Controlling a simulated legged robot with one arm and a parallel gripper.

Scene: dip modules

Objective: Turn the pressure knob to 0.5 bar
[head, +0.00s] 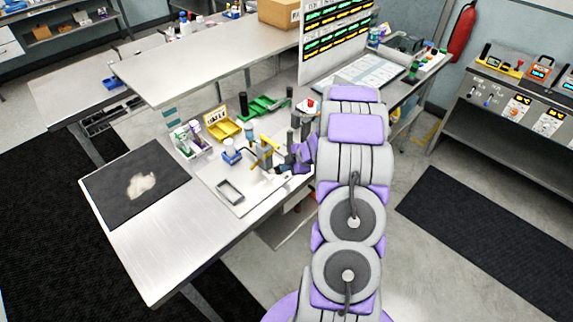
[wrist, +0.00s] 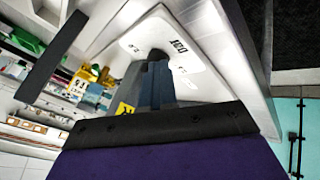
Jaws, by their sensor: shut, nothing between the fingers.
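My gripper (head: 279,169) is at the end of my grey and purple arm, low over the workbench among small fixtures. In the wrist view, its dark fingers (wrist: 156,72) are together with nothing seen between them, and point at a white plate (wrist: 195,70). The plate carries the printed word "bar" and small number marks too blurred to read surely. The pressure knob itself cannot be made out; it may be hidden by the fingers. I cannot tell whether the fingers touch the plate.
A yellow bin (head: 222,127), green parts (head: 263,106) and a blue-white container (head: 231,152) stand close to the gripper. A grey open tray (head: 230,191) lies in front. A dark mat (head: 135,183) lies at the left. The bench's front left (head: 165,255) is bare.

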